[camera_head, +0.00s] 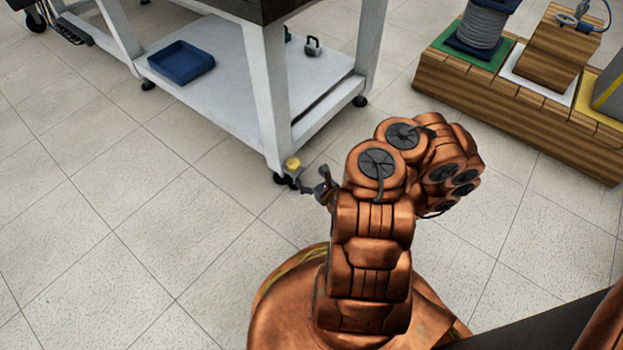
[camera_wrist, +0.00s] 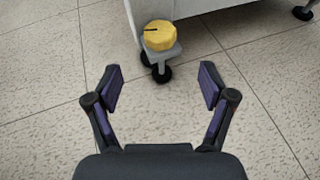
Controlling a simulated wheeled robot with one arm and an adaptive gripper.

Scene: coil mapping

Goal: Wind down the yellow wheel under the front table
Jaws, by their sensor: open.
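The yellow wheel (camera_head: 293,163) sits low on a corner leg of the white table (camera_head: 262,90), close above a dark foot on the floor. In the wrist view the yellow wheel (camera_wrist: 159,35) shows a dark line on its top and rests on a grey bracket above a black foot. My gripper (camera_head: 318,184) is just right of and below the wheel in the head view. In the wrist view my gripper (camera_wrist: 161,88) is open and empty, its fingers wide apart. The wheel lies beyond the fingertips, between their lines, untouched.
A blue tray (camera_head: 181,62) lies on the table's lower shelf, with a small dark weight-like object (camera_head: 313,46) further right. A wooden stand (camera_head: 460,92) with a grey coil (camera_head: 482,28) is at the upper right. The tiled floor at left is clear.

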